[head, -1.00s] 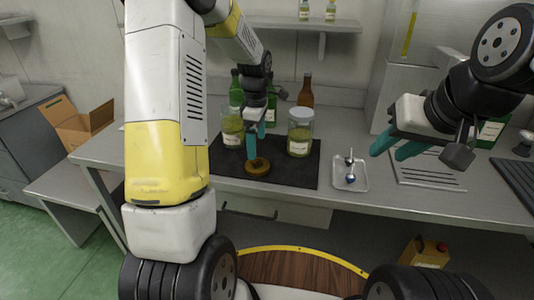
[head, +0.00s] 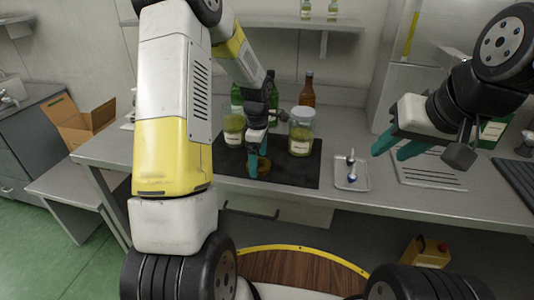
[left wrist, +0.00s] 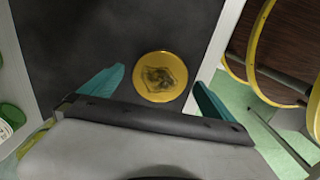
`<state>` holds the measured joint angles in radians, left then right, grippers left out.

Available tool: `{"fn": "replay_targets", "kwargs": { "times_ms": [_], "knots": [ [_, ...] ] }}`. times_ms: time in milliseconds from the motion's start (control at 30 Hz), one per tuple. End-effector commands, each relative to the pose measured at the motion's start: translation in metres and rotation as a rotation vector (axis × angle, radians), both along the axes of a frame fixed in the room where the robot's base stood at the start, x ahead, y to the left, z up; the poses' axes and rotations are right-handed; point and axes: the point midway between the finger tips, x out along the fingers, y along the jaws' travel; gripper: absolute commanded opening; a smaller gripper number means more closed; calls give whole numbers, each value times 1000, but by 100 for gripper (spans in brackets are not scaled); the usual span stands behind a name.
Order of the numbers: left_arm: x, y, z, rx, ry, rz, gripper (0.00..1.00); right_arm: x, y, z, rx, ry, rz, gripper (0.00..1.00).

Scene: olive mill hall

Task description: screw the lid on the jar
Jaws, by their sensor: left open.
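A round golden lid (head: 265,165) lies on the dark mat (head: 295,172), partly hidden by my left gripper (head: 254,168) in the head view. In the left wrist view the lid (left wrist: 160,77) shows between the two spread teal fingers of my left gripper (left wrist: 159,80), with gaps on both sides. A jar with green contents (head: 301,133) stands at the right back of the mat, and another jar (head: 233,127) stands at its left back. I cannot tell which jar belongs to the lid. My right gripper (head: 388,154) hangs empty at the right, fingers apart.
Green and brown bottles (head: 306,92) stand behind the mat. A small tray (head: 351,174) with a spoon-like tool lies right of the mat, and a slotted plate (head: 428,174) lies farther right. A cardboard box (head: 85,125) sits at the left.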

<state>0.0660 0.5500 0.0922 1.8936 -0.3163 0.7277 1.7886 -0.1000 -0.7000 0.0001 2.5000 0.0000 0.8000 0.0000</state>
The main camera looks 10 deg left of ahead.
Motion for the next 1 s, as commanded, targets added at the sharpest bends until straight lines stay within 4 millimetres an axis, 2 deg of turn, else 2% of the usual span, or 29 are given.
{"fn": "replay_targets", "kwargs": {
  "times_ms": [100, 433, 700, 767, 1000],
  "knots": [
    [0, 0, -7, -1, 0, 2, 100, 0, 0, 0, 0, 0, 0, 36],
    [0, 0, -8, 0, -1, 1, 100, 0, 0, 0, 0, 0, 0, 36],
    [0, 0, -7, 0, -1, 1, 47, 0, 0, 0, 0, 0, 0, 36],
    [0, 0, -7, 0, -1, 1, 37, 0, 0, 0, 0, 0, 0, 36],
    [0, 0, -7, 0, -1, 1, 37, 0, 0, 0, 0, 0, 0, 36]
  ]
}}
